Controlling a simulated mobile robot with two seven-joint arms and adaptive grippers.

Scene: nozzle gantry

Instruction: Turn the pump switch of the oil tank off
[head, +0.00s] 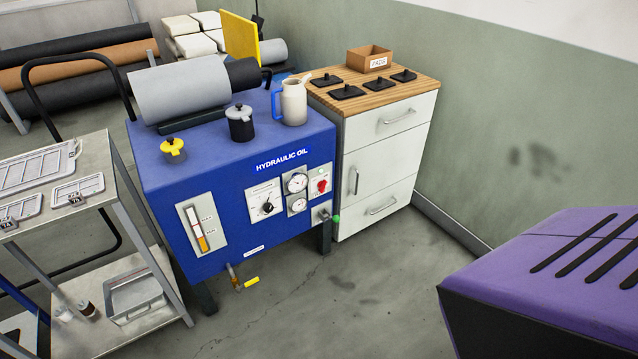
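The blue oil tank (160,225) stands left of centre and carries a "HYDRAULIC OIL" label. A black rotary knob (267,208) sits on a white plate on its front, with small printing around it that I cannot read. Right of it are two round gauges (297,183), then a red knob or button (321,186) on another pale plate. I cannot tell from the lettering which control is the pump switch, or its set position. A level gauge (201,228) is on the front's left. Neither of my grippers is in view.
A grey cart (140,200) with clipped boards stands close on the tank's left. A white cabinet (380,150) with a wooden top adjoins its right side. A drain valve with a yellow handle (251,283) sticks out low in front. A purple housing (560,270) fills the lower right. Floor between is clear.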

